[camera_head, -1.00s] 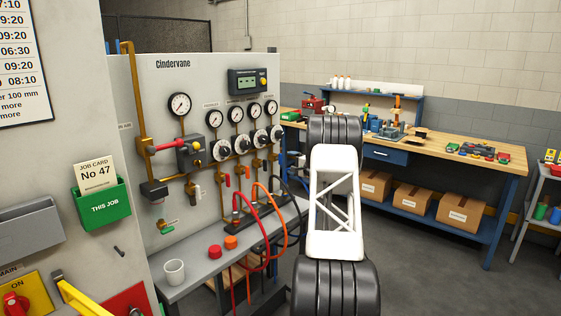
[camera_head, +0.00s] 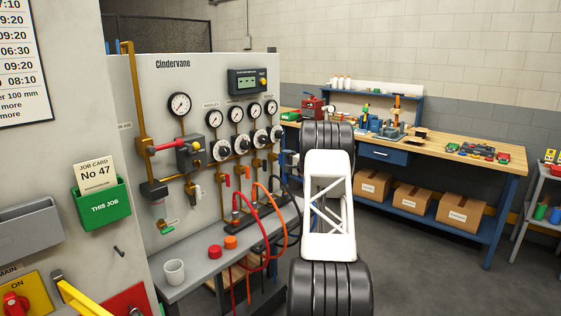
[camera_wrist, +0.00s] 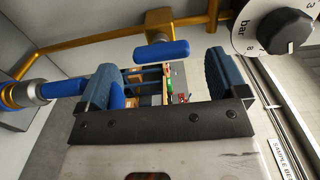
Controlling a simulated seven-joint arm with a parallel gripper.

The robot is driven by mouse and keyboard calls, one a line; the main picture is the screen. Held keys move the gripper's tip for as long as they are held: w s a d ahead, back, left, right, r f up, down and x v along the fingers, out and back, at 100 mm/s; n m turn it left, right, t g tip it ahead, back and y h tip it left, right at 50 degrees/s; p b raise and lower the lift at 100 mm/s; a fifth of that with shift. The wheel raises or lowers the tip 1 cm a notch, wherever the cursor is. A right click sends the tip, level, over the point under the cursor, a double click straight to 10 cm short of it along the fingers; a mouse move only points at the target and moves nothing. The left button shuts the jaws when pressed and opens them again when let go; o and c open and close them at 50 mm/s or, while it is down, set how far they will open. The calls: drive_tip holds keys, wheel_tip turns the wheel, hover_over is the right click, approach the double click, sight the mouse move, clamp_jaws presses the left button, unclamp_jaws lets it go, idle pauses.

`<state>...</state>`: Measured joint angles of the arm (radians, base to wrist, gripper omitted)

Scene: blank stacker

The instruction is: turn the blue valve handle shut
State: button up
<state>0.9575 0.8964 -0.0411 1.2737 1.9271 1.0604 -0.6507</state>
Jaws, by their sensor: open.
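The blue valve handle (camera_wrist: 163,53) is a short bar on a brass valve stem in the wrist view. It lies crosswise in the picture, close to the line of the brass pipe (camera_wrist: 90,38) behind it. My gripper (camera_wrist: 165,78) is open, with one dark blue finger pad on each side of the handle's line. The handle shows in the gap, beyond or level with the fingertips; I cannot tell the exact depth. Neither pad visibly touches it. In the head view my arm hides the blue handle.
A blue hose end with a silver fitting (camera_wrist: 42,90) lies by the left finger. A black gauge knob (camera_wrist: 286,32) is close on the right. In the head view, red and orange hoses (camera_head: 262,212) loop over the grey bench (camera_head: 205,268), left of my arm.

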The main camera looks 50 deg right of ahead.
sight(280, 159)
drive_tip(key=shift+w, duration=1.95)
drive_tip(key=c, duration=0.9)
